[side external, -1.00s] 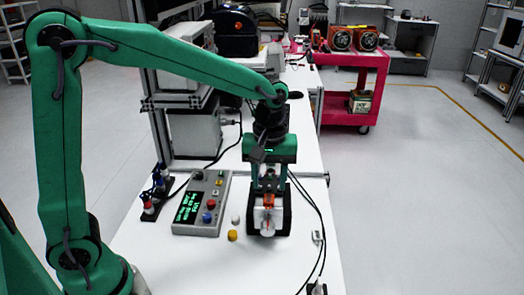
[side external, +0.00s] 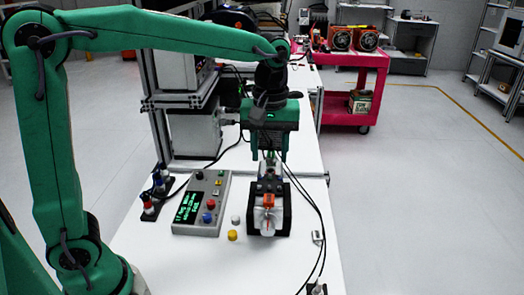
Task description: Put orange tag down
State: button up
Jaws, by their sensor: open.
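The orange tag (side external: 268,200) rests at the white part (side external: 267,222) in the black holder (side external: 283,223) on the white table. My gripper (side external: 268,172) is above and behind the tag, pointing down, with its jaws open. A gap shows between the jaws and the tag, and nothing is seen held. The exact contact under the tag is too small to tell.
A grey control box (side external: 202,204) with a green display and coloured buttons stands left of the holder. A yellow cap (side external: 233,235) and a white cap (side external: 236,220) lie between them. Black cables (side external: 318,215) run along the right.

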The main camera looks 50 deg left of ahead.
jog(key=s+a+m+t, duration=0.2)
jog(key=s+a+m, duration=0.2)
jog(key=s, duration=0.4)
jog(key=s+a+m+t, duration=0.3)
jog(key=s+a+m, duration=0.1)
jog(key=s, duration=0.4)
jog(key=shift+s+a+f+m+t, duration=0.2)
jog(key=shift+s+f+m+t, duration=0.1)
jog(key=shift+f+m, duration=0.15)
jog(key=shift+r, duration=0.1)
dwell(0.9)
